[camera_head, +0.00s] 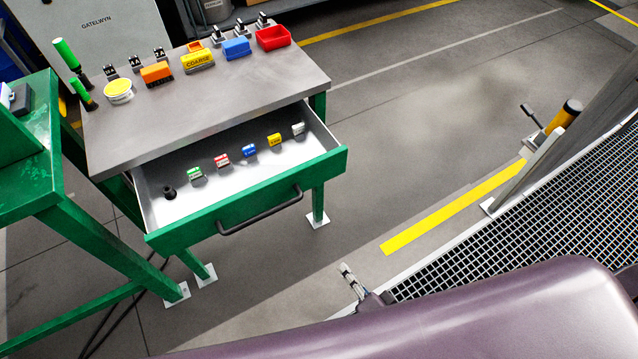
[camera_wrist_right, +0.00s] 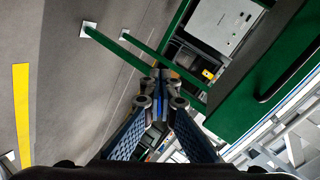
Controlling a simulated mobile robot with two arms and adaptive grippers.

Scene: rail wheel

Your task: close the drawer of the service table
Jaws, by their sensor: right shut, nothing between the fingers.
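The service table (camera_head: 205,105) has a grey top and green legs. Its drawer (camera_head: 325,168) is pulled out toward me, with a green front, a grey inside and a black bar handle (camera_head: 260,211). A green front with a dark handle (camera_wrist_right: 275,85) also shows at the right of the right wrist view. My right gripper (camera_head: 345,272) shows partly beyond my purple arm, lower right of the drawer and apart from it. In the right wrist view its fingers (camera_wrist_right: 160,80) are together with nothing between them. My left gripper is out of view.
Several small coloured blocks (camera_head: 249,150) and a black piece (camera_head: 169,191) lie in the drawer. Bins and tools stand on the tabletop. A green frame (camera_head: 40,200) stands close at left. A metal grating (camera_head: 480,235) lies at right; the floor between is clear.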

